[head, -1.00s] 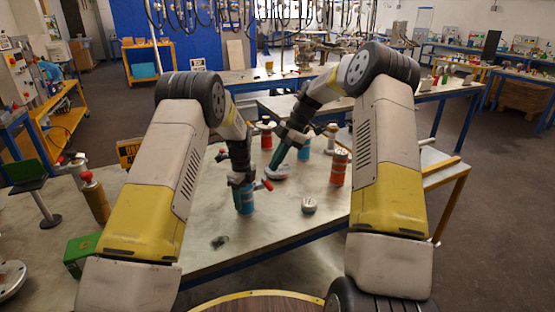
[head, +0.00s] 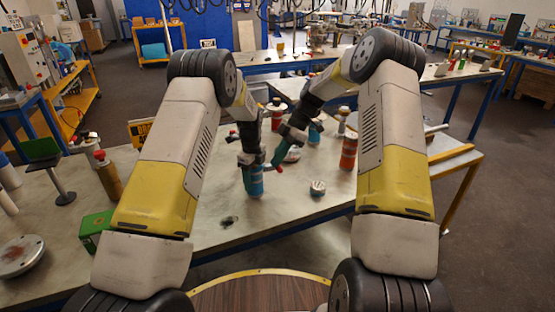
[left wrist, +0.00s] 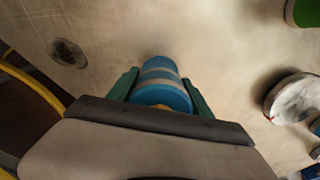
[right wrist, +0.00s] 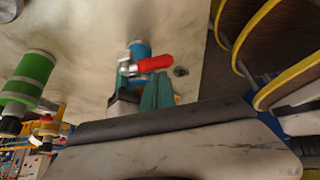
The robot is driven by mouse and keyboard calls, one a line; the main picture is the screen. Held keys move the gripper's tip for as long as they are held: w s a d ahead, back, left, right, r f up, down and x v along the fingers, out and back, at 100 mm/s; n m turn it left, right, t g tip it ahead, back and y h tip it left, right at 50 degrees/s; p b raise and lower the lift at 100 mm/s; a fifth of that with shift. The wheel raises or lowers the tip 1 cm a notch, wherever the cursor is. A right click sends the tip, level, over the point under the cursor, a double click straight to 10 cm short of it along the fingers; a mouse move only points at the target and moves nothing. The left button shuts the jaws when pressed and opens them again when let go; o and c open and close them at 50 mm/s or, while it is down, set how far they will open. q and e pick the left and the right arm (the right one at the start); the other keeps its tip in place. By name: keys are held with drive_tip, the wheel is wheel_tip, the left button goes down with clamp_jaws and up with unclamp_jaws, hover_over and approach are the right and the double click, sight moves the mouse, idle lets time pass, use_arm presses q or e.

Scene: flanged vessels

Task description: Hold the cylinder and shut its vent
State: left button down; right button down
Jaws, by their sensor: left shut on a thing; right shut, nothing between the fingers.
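A blue cylinder with a grey band (head: 255,183) stands upright on the table. My left gripper (head: 250,160) is shut on it; the left wrist view shows the cylinder (left wrist: 160,84) between the green fingers. A red lever (head: 278,169), taken as the vent's handle, sticks out to the right from the cylinder's top. In the right wrist view the lever (right wrist: 155,63) lies crosswise just beyond my right gripper's fingertips (right wrist: 157,76). My right gripper (head: 277,157) is shut and empty, close to the lever; I cannot tell whether they touch.
An orange cylinder (head: 348,153) and another blue one (head: 315,132) stand to the right. A white round piece (head: 318,187) lies nearer the front edge. A green box (head: 93,228) and a brown red-topped cylinder (head: 109,179) stand left. The front middle of the table is mostly clear.

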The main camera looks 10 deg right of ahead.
drive_tip(key=shift+d+n+g, duration=0.3)
drive_tip(key=shift+n, duration=0.3)
drive_tip(key=w+d+n+g+h, duration=0.1)
drive_tip(key=w+d+n+g, duration=0.1)
drive_tip(key=w+d+n, duration=0.1)
drive_tip(key=shift+w+n+h, duration=0.3)
drive_tip(key=shift+w+n, duration=0.5)
drive_tip(key=shift+w, duration=0.6)
idle(0.8)
drive_tip(key=shift+w+d, duration=0.1)
drive_tip(key=shift+d, duration=0.1)
drive_tip(key=shift+w+d+f, duration=0.1)
drive_tip(key=shift+d, duration=0.55)
